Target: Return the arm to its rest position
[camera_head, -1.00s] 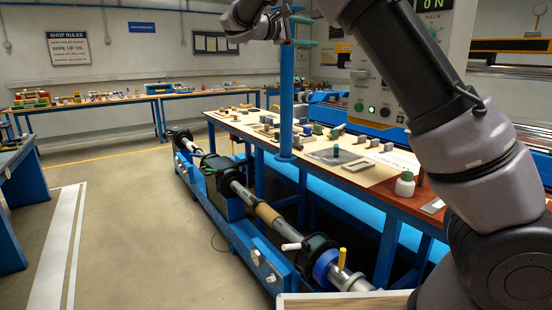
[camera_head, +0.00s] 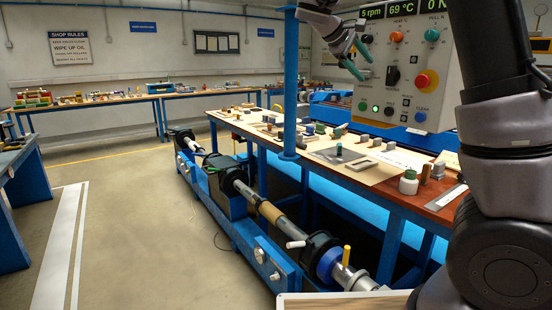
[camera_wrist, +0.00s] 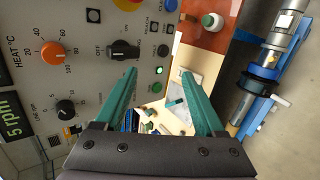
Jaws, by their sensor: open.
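My gripper (camera_head: 356,62) is in the upper right of the head view, raised above the workbench and in front of the control panel. Its two green fingers stand apart with nothing between them. In the wrist view the open fingers (camera_wrist: 160,100) frame the panel's edge and the bench below. My dark arm fills the right side of the head view and hides part of the panel and bench.
The control panel (camera_head: 398,75) has knobs, a red button and lit displays. A blue post (camera_head: 289,90) rises left of my gripper.

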